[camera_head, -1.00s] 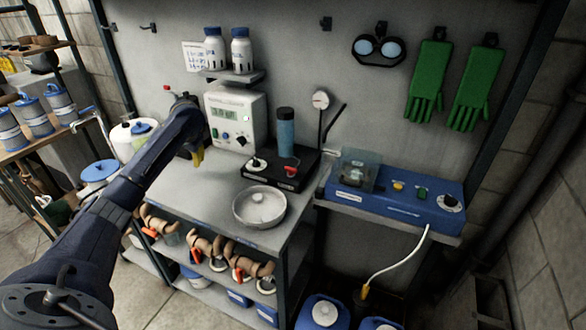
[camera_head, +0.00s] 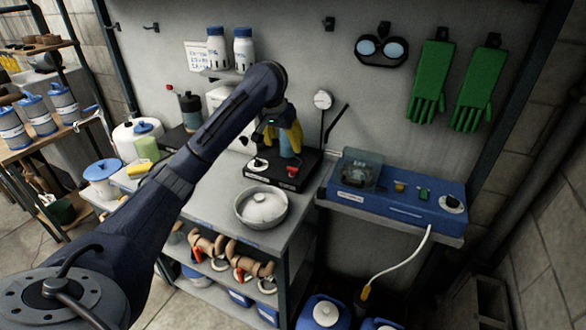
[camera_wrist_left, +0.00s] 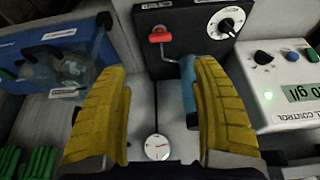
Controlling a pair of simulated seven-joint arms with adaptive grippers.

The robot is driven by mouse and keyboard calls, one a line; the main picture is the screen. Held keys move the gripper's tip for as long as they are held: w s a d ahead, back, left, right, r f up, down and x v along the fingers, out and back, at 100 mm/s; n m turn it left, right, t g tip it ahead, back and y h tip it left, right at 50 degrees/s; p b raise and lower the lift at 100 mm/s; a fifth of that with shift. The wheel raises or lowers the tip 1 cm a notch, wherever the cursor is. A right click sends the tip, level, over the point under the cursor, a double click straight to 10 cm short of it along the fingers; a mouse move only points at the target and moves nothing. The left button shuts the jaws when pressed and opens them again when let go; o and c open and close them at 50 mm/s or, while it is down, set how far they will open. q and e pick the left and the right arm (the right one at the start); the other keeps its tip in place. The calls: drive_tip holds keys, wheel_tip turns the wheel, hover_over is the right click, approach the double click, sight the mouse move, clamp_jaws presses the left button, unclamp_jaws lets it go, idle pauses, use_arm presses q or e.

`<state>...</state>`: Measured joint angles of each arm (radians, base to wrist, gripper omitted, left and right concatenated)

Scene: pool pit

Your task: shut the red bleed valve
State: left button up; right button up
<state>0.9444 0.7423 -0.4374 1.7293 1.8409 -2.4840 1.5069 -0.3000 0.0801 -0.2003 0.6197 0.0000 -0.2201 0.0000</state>
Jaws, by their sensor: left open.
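The red bleed valve handle (camera_head: 292,171) sits on the front right of a black base (camera_head: 284,182) on the grey bench. It also shows in the left wrist view at top centre (camera_wrist_left: 159,35), with a bent metal stem. My left gripper (camera_head: 285,133) is above the black base, its yellow fingers apart. In the left wrist view the fingers (camera_wrist_left: 155,72) stand wide with nothing held between them, and the handle lies beyond their tips. A blue cylinder (camera_wrist_left: 187,85) is partly hidden by the right-hand finger. My right gripper is in neither view.
A round pressure gauge (camera_head: 322,100) stands behind the base. A white control box (camera_wrist_left: 283,95) is beside it, partly hidden by my arm in the head view. A metal bowl (camera_head: 260,207) sits in front. A blue unit (camera_head: 400,200) is at the right.

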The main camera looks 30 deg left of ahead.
sight(292, 168)
use_arm(q)
drive_tip(key=x, duration=1.5)
drive_tip(key=shift+s, duration=0.1)
drive_tip(key=shift+c, duration=0.5)
drive_tip(key=c, duration=1.2)
drive_tip(key=shift+a, duration=0.1)
